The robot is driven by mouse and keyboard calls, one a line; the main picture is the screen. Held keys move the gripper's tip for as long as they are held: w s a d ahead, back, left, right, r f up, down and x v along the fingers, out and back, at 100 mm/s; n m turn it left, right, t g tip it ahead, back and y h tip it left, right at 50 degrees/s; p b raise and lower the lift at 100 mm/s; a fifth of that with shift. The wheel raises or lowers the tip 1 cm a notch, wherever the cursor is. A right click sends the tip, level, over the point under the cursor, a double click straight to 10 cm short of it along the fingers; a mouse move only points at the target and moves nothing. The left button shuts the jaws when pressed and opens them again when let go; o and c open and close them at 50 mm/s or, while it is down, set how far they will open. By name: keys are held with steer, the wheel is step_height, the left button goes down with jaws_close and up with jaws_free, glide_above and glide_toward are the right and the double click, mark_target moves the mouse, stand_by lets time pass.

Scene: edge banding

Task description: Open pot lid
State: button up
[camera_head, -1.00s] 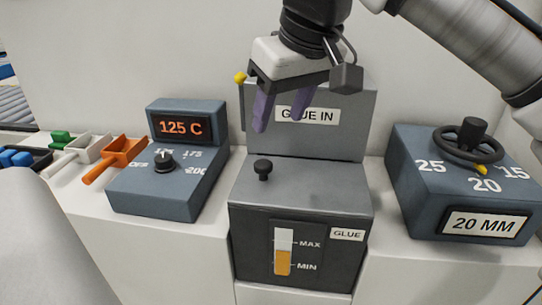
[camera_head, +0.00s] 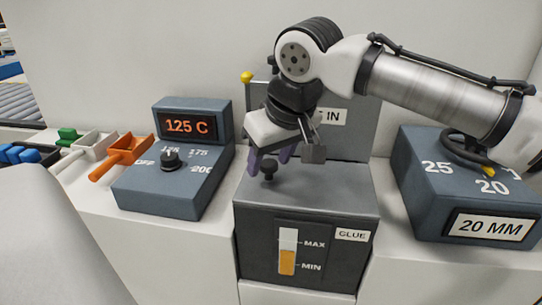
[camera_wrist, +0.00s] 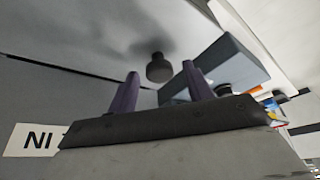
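The glue pot (camera_head: 306,245) is a dark grey box with a level window showing orange glue near MIN. Its flat lid (camera_head: 325,187) is down and carries a small black knob (camera_head: 268,172) near its left side. My gripper (camera_head: 268,162) is open, its two purple fingers pointing down just above and around the knob's top. In the wrist view the knob (camera_wrist: 158,70) shows just beyond the gap between the open fingertips (camera_wrist: 160,74). I cannot tell whether either finger touches it.
A grey GLUE IN panel (camera_head: 345,135) stands behind the pot. A 125 C control box (camera_head: 165,190) with a black dial is at left, near orange (camera_head: 127,148) and white scoops. A 20 MM dial box (camera_head: 425,200) is at right, under my arm.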

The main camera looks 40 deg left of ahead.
mark_target(288, 181)
jaws_close()
steer(key=shift+r, duration=0.2)
steer(key=shift+w+d+r+y+p, duration=0.15)
steer(key=shift+r+y+p, duration=0.15)
steer(key=shift+r+p, duration=0.15)
steer(key=w+d+r+m+g+y+p, duration=0.1)
steer(key=w+d+r+g+y+p, duration=0.15)
steer(key=r, duration=0.25)
steer(key=w+d+r+g+y+p, duration=0.1)
steer(key=w+d+r+y+p, duration=0.1)
steer(key=d+r+y, duration=0.25)
steer(key=w+d+r+m+g+y+b, duration=0.1)
steer(key=w+d+r+m+g+y, duration=0.1)
steer(key=w+d+y, duration=0.5)
steer(key=shift+d+r+m+g+y+b, duration=0.3)
steer(key=shift+d+g+y, duration=0.15)
steer(key=shift+d, duration=2.2)
steer(key=shift+w, duration=0.15)
